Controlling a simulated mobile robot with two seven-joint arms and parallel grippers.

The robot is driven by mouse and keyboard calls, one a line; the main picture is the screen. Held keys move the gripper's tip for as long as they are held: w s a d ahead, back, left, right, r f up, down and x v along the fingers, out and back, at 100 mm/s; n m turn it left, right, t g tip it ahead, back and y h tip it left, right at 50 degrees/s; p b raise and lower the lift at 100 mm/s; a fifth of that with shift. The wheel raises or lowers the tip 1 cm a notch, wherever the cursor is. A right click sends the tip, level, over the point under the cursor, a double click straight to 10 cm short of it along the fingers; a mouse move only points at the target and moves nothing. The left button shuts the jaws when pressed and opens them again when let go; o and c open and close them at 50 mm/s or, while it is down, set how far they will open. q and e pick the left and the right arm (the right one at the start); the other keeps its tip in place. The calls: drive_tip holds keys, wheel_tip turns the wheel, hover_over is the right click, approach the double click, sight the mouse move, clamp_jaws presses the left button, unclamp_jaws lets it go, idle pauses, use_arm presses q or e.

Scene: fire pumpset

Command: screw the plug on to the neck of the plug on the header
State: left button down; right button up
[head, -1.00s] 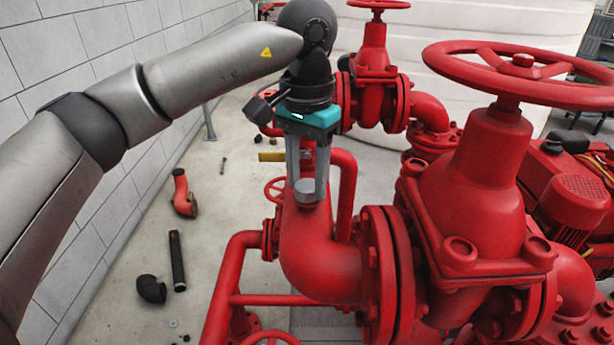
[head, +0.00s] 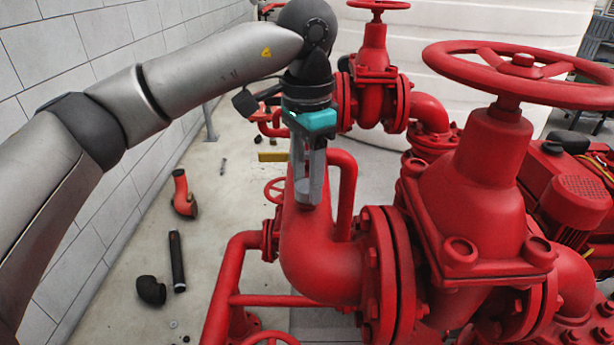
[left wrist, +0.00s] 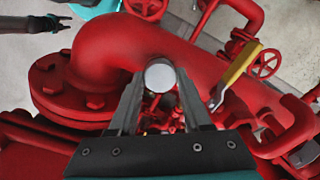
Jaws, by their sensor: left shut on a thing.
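The plug (head: 307,192) is a small grey round piece at the fingertips of my left gripper (head: 307,183). The left gripper, teal at its base, points down and is shut on the plug. In the left wrist view the plug's pale round face (left wrist: 160,75) shows between the two fingers. The plug is over the top of the red header pipe (head: 318,250), near its bend. The neck is hidden behind the plug and fingers, so I cannot tell whether the plug touches it or how far it is threaded.
A large red valve with a handwheel (head: 520,72) stands close on the right. A yellow lever (left wrist: 236,72) is near the gripper. A red-orange fitting (head: 182,194), a black tube (head: 177,262) and a black elbow (head: 150,290) lie on the floor, left. A block wall bounds the left.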

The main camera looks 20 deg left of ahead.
use_arm(q)
drive_tip(key=shift+c, duration=2.4)
unclamp_jaws()
drive_tip(key=n, duration=0.5)
drive_tip(key=shift+n, duration=0.3)
drive_tip(key=n, duration=1.7)
clamp_jaws()
